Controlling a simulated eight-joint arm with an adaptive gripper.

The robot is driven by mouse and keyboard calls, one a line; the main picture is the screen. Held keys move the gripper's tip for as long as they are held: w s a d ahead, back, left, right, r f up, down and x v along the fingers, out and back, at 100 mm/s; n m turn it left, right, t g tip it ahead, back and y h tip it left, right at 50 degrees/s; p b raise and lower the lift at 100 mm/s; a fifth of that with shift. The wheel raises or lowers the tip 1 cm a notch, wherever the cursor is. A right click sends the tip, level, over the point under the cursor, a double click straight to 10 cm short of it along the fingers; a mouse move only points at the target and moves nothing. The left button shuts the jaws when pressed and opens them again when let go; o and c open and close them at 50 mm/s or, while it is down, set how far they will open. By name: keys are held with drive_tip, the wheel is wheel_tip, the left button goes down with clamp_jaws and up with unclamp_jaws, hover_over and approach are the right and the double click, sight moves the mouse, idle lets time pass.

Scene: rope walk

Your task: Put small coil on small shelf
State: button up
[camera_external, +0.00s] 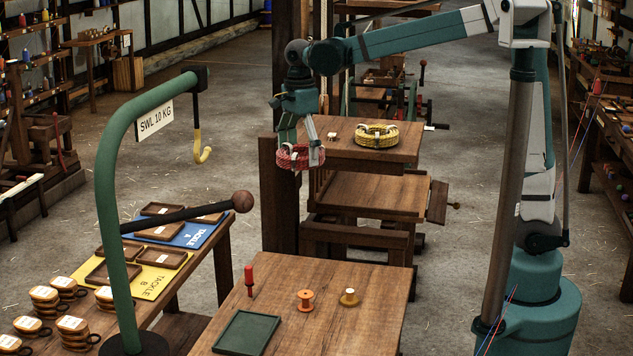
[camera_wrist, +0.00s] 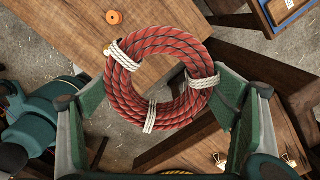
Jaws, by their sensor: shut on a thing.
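A red rope coil (camera_external: 300,156) with white ties hangs in the air in my gripper (camera_external: 299,139), left of the stepped wooden stand. In the wrist view the red coil (camera_wrist: 160,78) lies between my two green fingers, which are shut on it. A yellow rope coil (camera_external: 377,134) with dark bands rests on the upper board (camera_external: 345,149) of that stand. A sliver of the yellow coil (camera_wrist: 188,173) shows at the bottom of the wrist view. A lower board (camera_external: 370,193) sits below the upper one. I cannot tell which board is the small shelf.
A dark wooden post (camera_external: 277,195) stands close to the held coil. The front table (camera_external: 335,290) bears an orange spool (camera_external: 305,299), a brass piece (camera_external: 349,297), a red-handled tool (camera_external: 249,279) and a green tray (camera_external: 248,331). A green hook stand (camera_external: 112,180) rises at left.

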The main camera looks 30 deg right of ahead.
wheel_tip(320, 180, up, 15)
drive_tip(key=w+d+p, duration=0.6)
drive_tip(key=w+d, duration=0.1)
drive_tip(key=d, duration=0.5)
drive_tip(key=w+d+p, duration=0.7)
drive_tip(key=w+d, duration=0.1)
drive_tip(key=d, duration=0.4)
drive_tip(key=w+d+p, duration=0.3)
drive_tip(key=d+p, duration=0.5)
drive_tip(key=d, duration=1.3)
drive_tip(key=f, duration=0.5)
drive_tip(key=shift+s+a, duration=0.25)
drive_tip(key=shift+a, duration=0.05)
drive_tip(key=shift+f, duration=0.1)
drive_tip(key=shift+f+p, duration=0.45)
drive_tip(key=shift+f, duration=2.35)
